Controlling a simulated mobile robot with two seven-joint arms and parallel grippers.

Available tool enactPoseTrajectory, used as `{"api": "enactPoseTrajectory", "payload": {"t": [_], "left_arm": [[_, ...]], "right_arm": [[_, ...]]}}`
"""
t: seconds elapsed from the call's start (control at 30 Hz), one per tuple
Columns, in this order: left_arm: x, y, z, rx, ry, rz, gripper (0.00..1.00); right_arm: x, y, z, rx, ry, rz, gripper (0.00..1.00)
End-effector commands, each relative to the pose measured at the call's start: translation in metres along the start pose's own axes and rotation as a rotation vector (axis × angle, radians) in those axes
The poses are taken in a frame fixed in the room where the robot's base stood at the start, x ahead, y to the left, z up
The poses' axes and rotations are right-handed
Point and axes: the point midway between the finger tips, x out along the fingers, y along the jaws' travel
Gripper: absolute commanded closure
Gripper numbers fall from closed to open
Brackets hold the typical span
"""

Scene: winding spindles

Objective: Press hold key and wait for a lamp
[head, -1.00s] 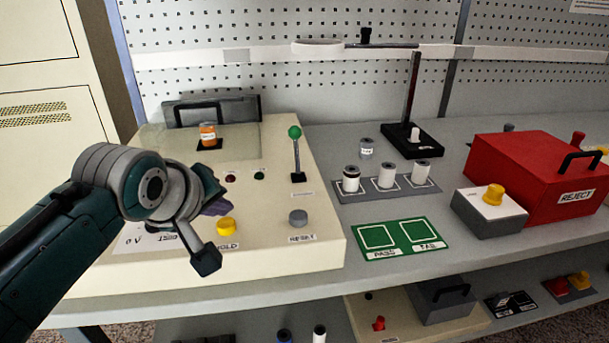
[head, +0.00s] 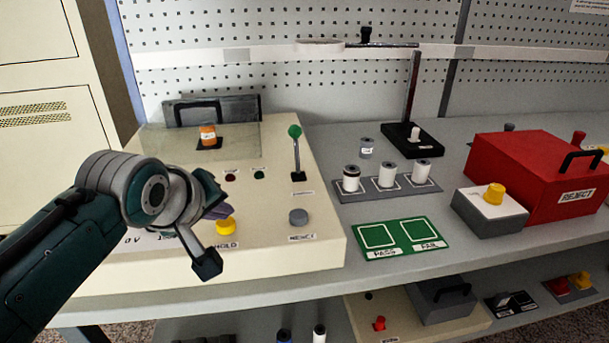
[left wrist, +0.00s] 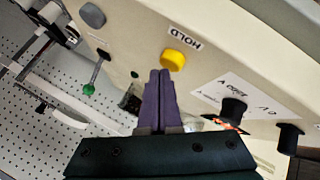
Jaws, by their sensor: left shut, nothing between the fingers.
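The yellow hold key (head: 225,227) sits on the front of the cream tester (head: 300,255), above a HOLD label. It also shows in the left wrist view (left wrist: 173,60), standing proud of the panel. My left gripper (head: 216,208) is shut and empty, its purple fingertips close to the key. In the left wrist view the fingertips (left wrist: 160,74) end just beside the key; I cannot tell whether they touch it. A dark red lamp (head: 231,176) and a dark green lamp (head: 259,174) on the panel both look unlit. My right gripper is not in view.
Several spindles in a rack (head: 400,186), a green mat (head: 403,247) and a red reject box (head: 535,165) lie right.

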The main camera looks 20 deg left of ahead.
Motion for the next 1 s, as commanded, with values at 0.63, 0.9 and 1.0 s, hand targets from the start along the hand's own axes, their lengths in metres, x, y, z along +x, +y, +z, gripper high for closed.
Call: {"api": "enactPoseTrajectory", "payload": {"t": [0.63, 0.9, 1.0], "left_arm": [[0.0058, -0.0041, 0.0042, -0.001, 0.000, 0.000, 1.00], [0.0065, -0.0048, 0.0049, 0.000, 0.000, 0.000, 1.00], [0.0065, -0.0049, 0.0049, 0.000, -0.001, -0.001, 1.00]], "right_arm": [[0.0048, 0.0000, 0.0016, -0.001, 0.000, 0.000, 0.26], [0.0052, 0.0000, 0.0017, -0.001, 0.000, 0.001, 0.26], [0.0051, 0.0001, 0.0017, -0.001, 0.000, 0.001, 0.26]]}}
